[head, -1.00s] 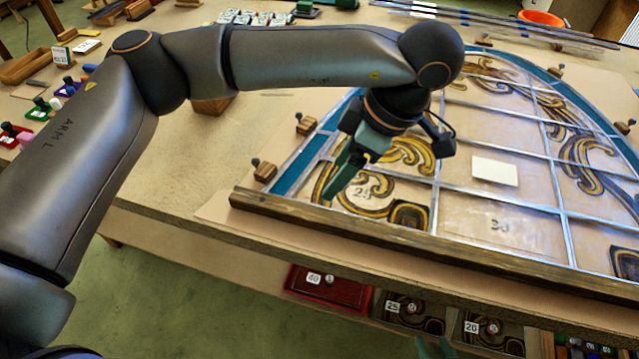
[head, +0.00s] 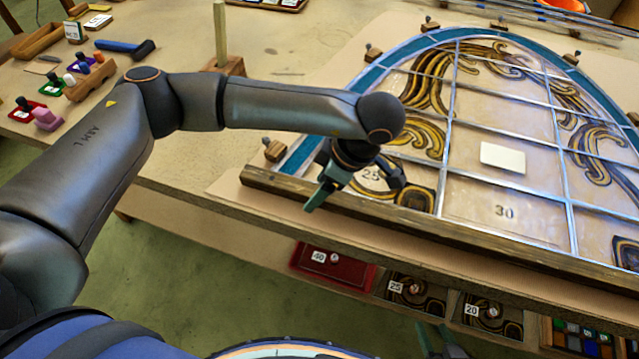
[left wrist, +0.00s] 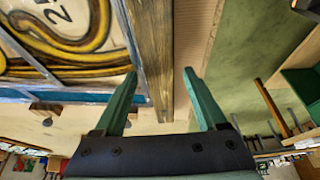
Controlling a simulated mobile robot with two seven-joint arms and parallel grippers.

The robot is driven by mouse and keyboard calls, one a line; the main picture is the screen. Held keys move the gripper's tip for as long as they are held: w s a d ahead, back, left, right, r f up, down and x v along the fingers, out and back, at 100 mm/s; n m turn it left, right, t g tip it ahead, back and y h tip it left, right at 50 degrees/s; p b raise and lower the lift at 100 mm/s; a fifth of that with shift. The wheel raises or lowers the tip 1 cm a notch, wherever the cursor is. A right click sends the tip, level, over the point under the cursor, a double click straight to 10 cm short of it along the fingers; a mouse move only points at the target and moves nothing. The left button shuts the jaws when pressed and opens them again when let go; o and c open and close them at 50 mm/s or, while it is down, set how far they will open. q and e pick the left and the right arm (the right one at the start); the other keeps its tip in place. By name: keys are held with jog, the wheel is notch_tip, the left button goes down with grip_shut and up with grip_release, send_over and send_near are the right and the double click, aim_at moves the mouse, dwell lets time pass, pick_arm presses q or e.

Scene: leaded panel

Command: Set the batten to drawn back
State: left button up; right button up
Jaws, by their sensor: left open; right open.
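The batten is a dark wooden bar (head: 480,240) lying along the straight front edge of the leaded panel (head: 505,190). My left gripper (head: 316,200) is over the batten near its left end, with the fingers pointing down. In the left wrist view my left gripper (left wrist: 159,74) is open, and the batten (left wrist: 152,40) runs between and beyond its fingertips. I cannot tell whether either finger touches it. My right gripper (head: 440,340) is open at the bottom edge, below the table front, only partly in view.
Wooden blocks with dark knobs (head: 273,150) stand around the panel's curved rim. A pale card (head: 503,158) lies on the panel. Below the table edge are a red tray marked 40 (head: 350,275) and patterned pieces marked 25 and 20. A hammer (head: 125,47) lies at far left.

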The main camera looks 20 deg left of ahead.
pick_arm(q)
grip_shut()
dwell(0.6)
dwell(0.8)
